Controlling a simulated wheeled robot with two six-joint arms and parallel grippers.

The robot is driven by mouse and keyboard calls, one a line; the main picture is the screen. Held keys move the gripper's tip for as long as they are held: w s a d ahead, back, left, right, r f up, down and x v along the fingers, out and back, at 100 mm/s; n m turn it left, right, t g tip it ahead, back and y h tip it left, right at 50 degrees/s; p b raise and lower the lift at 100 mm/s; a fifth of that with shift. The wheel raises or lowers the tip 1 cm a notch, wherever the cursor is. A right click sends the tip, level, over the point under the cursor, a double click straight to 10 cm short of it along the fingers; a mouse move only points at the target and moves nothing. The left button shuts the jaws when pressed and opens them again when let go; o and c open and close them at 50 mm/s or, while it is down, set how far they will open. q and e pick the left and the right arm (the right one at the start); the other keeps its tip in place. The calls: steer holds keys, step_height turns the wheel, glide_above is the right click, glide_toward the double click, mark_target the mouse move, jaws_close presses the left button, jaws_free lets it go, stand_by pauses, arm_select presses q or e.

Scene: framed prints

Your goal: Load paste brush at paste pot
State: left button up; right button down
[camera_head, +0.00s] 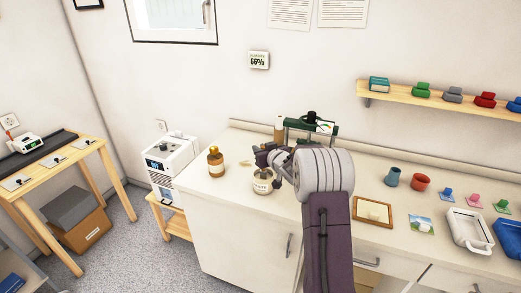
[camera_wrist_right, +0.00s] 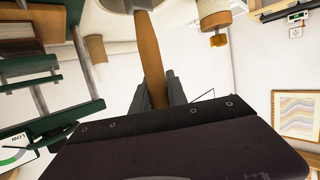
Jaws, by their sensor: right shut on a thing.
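The paste pot (camera_head: 262,185) is a cream, labelled jar on the white counter, left of my right arm. My right gripper (camera_head: 265,157) is just above the pot, shut on the paste brush. In the right wrist view the brush's brown wooden handle (camera_wrist_right: 151,60) stands between the dark fingers of the gripper (camera_wrist_right: 153,92). The handle runs to a pale round shape at the top edge, where the picture cuts off. The brush's bristles are hidden, so I cannot tell whether they touch paste. My left gripper is not in view.
A brown bottle (camera_head: 215,163) stands left of the pot. A green-topped frame (camera_head: 312,125) and a tan cylinder (camera_head: 279,130) stand behind. A wooden picture frame (camera_head: 373,211), cups and a white tray (camera_head: 469,230) lie right of my arm. A shelf (camera_head: 440,101) hangs above.

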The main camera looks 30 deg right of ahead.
steer(key=shift+f, duration=0.4)
stand_by(1.3)
step_height(320, 180, up, 7)
steer(key=p, duration=0.6)
steer(key=shift+p, duration=0.35)
